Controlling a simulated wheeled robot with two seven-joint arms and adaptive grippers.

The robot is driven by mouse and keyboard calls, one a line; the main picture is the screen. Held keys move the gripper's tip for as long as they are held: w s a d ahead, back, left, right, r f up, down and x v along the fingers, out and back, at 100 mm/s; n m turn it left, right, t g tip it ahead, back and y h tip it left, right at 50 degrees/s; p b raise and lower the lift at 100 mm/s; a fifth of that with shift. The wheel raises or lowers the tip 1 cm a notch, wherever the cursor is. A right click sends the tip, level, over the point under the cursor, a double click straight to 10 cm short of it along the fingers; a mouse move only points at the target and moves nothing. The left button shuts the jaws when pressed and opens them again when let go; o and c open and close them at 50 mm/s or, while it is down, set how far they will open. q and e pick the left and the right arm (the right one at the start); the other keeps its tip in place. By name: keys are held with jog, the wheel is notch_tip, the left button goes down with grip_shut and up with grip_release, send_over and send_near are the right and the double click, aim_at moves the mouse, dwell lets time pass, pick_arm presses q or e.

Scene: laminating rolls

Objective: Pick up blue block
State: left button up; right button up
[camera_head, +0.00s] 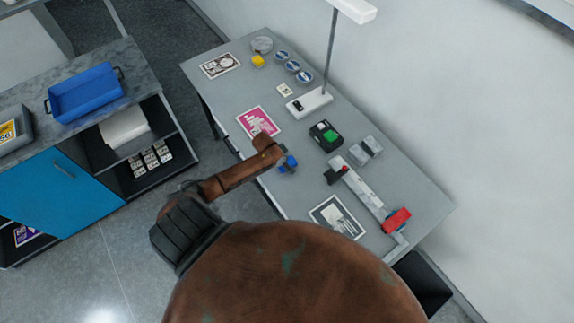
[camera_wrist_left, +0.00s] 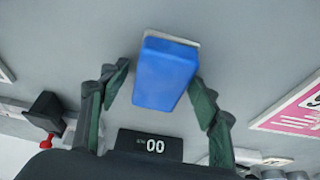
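The blue block (camera_head: 289,163) is near the front edge of the grey table, at the tip of my left arm. In the left wrist view the blue block (camera_wrist_left: 165,72) fills the space ahead of the palm. My left gripper (camera_wrist_left: 158,82) is open, with one dark green finger on each side of the block. A gap shows on the block's left side; the right finger is very close, and I cannot tell if it touches. In the head view my left gripper (camera_head: 286,160) partly covers the block. My right gripper is not in view.
A pink print (camera_head: 258,122) and a black-and-white print (camera_head: 337,216) lie either side. Behind are a black device with a green top (camera_head: 325,136) and a long trimmer with a red part (camera_head: 397,220). A lamp base (camera_head: 309,103) stands farther back.

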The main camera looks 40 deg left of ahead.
pick_arm(q)
jog(key=shift+s, duration=0.1)
jog(key=c, duration=1.1)
jog(key=shift+r, duration=0.3)
notch_tip(320, 180, up, 2)
jog(key=shift+a+r, duration=0.1)
jog(key=shift+r, duration=0.1)
jog(key=s+r, duration=0.3)
jog(key=s, duration=0.1)
jog(key=s+a+r+b, duration=0.1)
jog(key=s+r, duration=0.3)
jog(key=s, duration=0.1)
jog(key=s+r, duration=0.3)
jog(key=s, duration=0.1)
jog(key=shift+s+a+r, duration=0.25)
jog(key=shift+s+a, duration=0.1)
jog(key=shift+a, duration=0.05)
